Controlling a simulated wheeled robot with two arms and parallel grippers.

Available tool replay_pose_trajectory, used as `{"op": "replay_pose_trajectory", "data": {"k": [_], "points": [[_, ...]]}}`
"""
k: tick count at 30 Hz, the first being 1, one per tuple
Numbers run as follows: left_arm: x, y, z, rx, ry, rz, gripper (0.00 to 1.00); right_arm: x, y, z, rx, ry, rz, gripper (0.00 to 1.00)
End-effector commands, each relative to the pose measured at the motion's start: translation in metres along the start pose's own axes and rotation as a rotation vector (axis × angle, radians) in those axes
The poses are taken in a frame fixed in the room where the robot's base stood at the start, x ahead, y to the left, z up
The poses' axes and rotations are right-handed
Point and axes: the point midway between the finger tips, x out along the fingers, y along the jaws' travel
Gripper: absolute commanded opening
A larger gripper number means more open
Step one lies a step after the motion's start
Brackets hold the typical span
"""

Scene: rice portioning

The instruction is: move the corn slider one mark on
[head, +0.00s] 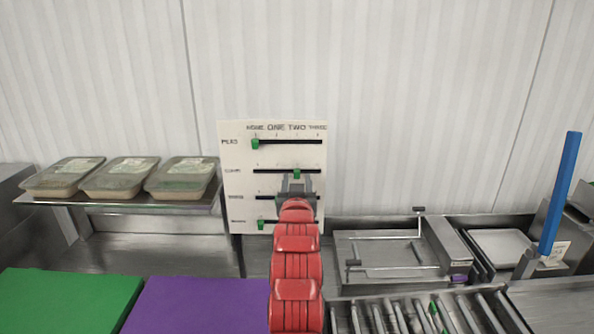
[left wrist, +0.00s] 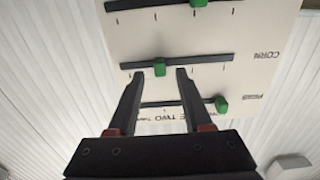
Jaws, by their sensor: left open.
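The white board (head: 235,180) stands upright with several slots and column words NONE, ONE, TWO and THREE. The green corn slider (head: 297,174) sits in the second slot from the top, about under TWO. It also shows in the left wrist view (left wrist: 159,67), where the board appears upside down. My left gripper (head: 297,182) is open in front of the board at the corn row. In the left wrist view, its fingers (left wrist: 159,75) appear one on each side of the corn slider, with a gap on both sides. My right gripper is not in view.
The peas slider (head: 255,144) is at NONE. The bottom-row slider (head: 261,224) is near the left end. Another green slider (left wrist: 198,3) shows in the left wrist view. Lidded tubs (head: 180,178) stand on a shelf left of the board. A blue post (head: 560,190) stands far right.

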Motion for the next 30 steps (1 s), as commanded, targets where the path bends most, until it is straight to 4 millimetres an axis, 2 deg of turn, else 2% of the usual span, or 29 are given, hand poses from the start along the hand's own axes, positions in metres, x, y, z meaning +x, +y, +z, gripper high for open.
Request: {"op": "replay_pose_trajectory", "data": {"k": [7,18,20,27,30], "points": [[0.024,0.000,0.000,0.003,-0.003,-0.001,0.50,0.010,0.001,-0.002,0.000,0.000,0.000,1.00],[0.028,0.000,0.001,0.000,0.000,-0.001,0.50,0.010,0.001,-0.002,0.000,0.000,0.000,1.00],[0.028,0.000,0.001,0.000,0.000,-0.001,0.43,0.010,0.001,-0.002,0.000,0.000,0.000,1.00],[0.028,0.000,0.001,0.000,0.000,-0.001,0.00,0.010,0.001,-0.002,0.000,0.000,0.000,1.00],[0.028,0.000,0.000,0.000,0.000,0.000,0.00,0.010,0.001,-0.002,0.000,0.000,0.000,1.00]]}}
